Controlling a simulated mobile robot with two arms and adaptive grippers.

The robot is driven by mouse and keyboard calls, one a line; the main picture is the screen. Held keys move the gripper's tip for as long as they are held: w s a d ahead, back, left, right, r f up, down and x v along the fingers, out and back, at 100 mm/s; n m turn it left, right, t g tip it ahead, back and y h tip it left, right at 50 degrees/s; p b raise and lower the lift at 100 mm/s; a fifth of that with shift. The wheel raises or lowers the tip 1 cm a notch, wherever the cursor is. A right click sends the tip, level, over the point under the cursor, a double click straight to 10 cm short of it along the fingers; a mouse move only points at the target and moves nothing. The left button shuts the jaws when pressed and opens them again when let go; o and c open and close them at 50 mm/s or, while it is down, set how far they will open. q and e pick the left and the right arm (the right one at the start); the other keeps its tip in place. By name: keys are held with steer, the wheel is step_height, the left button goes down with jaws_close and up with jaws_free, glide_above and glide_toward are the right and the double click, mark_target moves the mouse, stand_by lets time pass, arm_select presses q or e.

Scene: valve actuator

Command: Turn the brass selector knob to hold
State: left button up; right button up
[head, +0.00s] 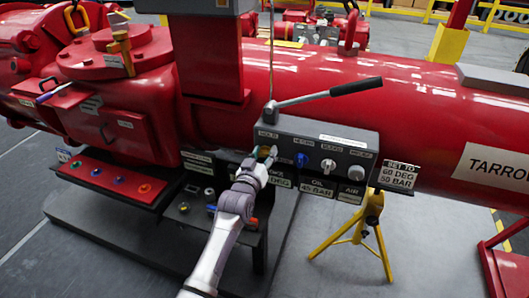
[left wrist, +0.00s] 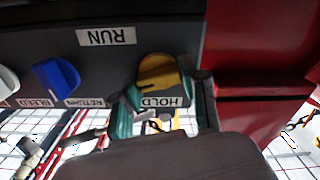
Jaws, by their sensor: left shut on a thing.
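The brass selector knob (left wrist: 158,72) is a round yellow knob on the front of a grey control box (head: 314,144). In the left wrist view, a RUN label (left wrist: 106,36) is above it and a HOLD label (left wrist: 161,102) just below it, both upside down. My left gripper (head: 265,155) reaches the left end of the box, with the fingers on either side of the knob and shut on it. In the left wrist view, the fingers partly cover the knob's lower edge. The knob's exact pointing direction is unclear. My right gripper is not in view.
A blue knob (head: 302,160) and a white knob (head: 328,165) sit to the right on the same box. A lever with a black handle (head: 356,86) rises above it. A red pipe (head: 420,100) runs behind. A yellow stand (head: 372,215) is below right.

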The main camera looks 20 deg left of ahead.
arm_select(q)
steer(key=n, duration=0.3)
steer(key=shift+n+p, duration=0.3)
steer(key=shift+p, duration=0.1)
steer(key=n, duration=0.3)
steer(key=shift+f+n, duration=0.1)
steer(key=shift+n, duration=0.2)
steer(key=n, duration=0.3)
steer(key=shift+a+n, duration=0.1)
steer(key=shift+n, duration=0.2)
steer(key=shift+f+n, duration=0.15)
steer(key=shift+n, duration=1.45)
steer(key=o, duration=1.2)
steer(key=shift+c, duration=0.2)
